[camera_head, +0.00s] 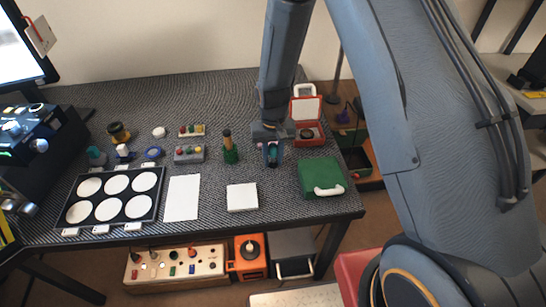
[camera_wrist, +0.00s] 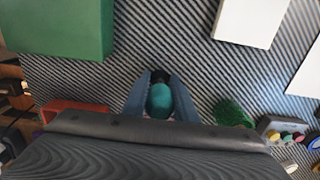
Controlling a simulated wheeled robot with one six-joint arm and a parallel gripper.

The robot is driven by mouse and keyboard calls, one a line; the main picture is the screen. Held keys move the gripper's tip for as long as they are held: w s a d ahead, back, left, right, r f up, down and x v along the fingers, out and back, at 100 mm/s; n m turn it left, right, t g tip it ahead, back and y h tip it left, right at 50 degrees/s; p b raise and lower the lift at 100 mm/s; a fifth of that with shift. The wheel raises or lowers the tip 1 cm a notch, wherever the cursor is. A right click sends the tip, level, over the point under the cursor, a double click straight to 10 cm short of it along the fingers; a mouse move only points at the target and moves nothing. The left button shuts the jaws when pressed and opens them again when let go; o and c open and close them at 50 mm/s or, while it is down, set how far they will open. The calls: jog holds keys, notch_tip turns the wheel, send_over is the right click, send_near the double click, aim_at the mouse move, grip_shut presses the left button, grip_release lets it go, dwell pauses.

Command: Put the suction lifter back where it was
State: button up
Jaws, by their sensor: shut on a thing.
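The suction lifter, a teal bulb with a dark end (camera_wrist: 160,101), is between the two blue-grey fingers of my gripper (camera_wrist: 160,90) in the wrist view. My gripper (camera_head: 272,158) is shut on it. In the head view the gripper points down over the patterned table, between the green bristly holder and the green case. Only a little teal of the lifter (camera_head: 272,154) shows there. I cannot tell whether its lower end touches the table.
A green case (camera_head: 318,177) and an open red box (camera_head: 308,134) are to the right. A green bristly holder (camera_head: 231,154) stands just left. A white pad (camera_head: 242,197), white sheet (camera_head: 182,198) and black tray (camera_head: 100,211) lie left. Bare table lies behind.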

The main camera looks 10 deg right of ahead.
aim_at(273, 145)
jog(key=shift+f, duration=0.1)
jog(key=shift+f, duration=0.1)
jog(key=o, duration=1)
jog(key=shift+c, duration=0.2)
notch_tip(273, 145, up, 11)
jog(key=b, duration=0.3)
jog(key=shift+r, duration=0.2)
jog(key=shift+d+r, duration=0.1)
jog(key=shift+r, duration=0.45)
jog(key=s+d+r, duration=0.3)
jog(key=s+d, duration=0.2)
jog(key=s, duration=0.4)
jog(key=s+d+r+t, duration=0.1)
jog(key=s+d+r, duration=0.1)
jog(key=s+d, duration=0.4)
jog(key=s, duration=0.2)
jog(key=shift+s+r, duration=0.4)
